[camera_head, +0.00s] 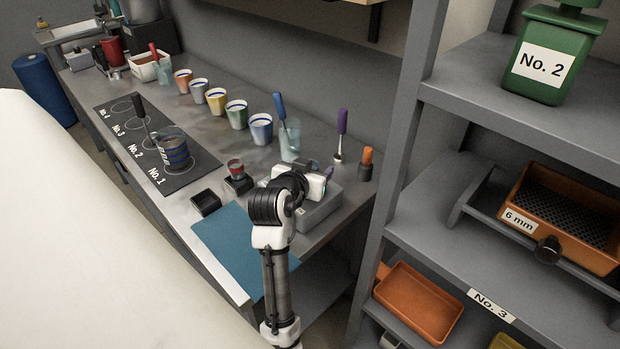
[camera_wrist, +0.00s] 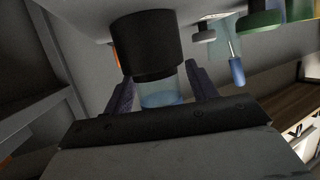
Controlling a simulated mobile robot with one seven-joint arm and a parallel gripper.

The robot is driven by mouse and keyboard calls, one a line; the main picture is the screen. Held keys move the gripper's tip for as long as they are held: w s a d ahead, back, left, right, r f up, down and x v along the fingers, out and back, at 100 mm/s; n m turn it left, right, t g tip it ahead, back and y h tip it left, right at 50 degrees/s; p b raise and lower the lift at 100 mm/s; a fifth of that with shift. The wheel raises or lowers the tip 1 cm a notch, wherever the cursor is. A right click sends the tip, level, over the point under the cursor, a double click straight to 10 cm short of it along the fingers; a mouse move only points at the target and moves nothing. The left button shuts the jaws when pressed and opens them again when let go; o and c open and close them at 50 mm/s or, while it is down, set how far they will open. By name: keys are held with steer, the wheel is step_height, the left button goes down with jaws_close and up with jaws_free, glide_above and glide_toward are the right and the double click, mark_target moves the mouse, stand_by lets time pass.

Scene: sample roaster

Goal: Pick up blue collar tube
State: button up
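The wrist view looks at the bench upside down. There a pale translucent blue tube (camera_wrist: 160,93) sticks out of a black round holder (camera_wrist: 150,44). I take it for the blue collar tube; a separate collar is not clear. The dark fingers of my gripper (camera_wrist: 162,88) stand on either side of the tube, close to it. Whether they touch it I cannot tell. In the head view my gripper (camera_head: 318,170) is over the bench's near right part, by a grey box (camera_head: 318,213). The tube is hidden there behind my gripper.
A red-topped tube (camera_head: 235,165) stands in a black block (camera_head: 238,184), left of my gripper. Another black block (camera_head: 205,203) looks empty. A glass with a blue-handled tool (camera_head: 290,140), a purple-handled tool (camera_head: 341,125) and an orange-topped item (camera_head: 366,160) stand behind. A shelf post (camera_head: 385,170) rises at the right.

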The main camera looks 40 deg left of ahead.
steer(key=c, duration=1)
steer(key=shift+o, duration=0.2)
steer(key=shift+r, duration=0.15)
step_height(320, 180, up, 19)
steer(key=b, duration=0.1)
stand_by(0.5)
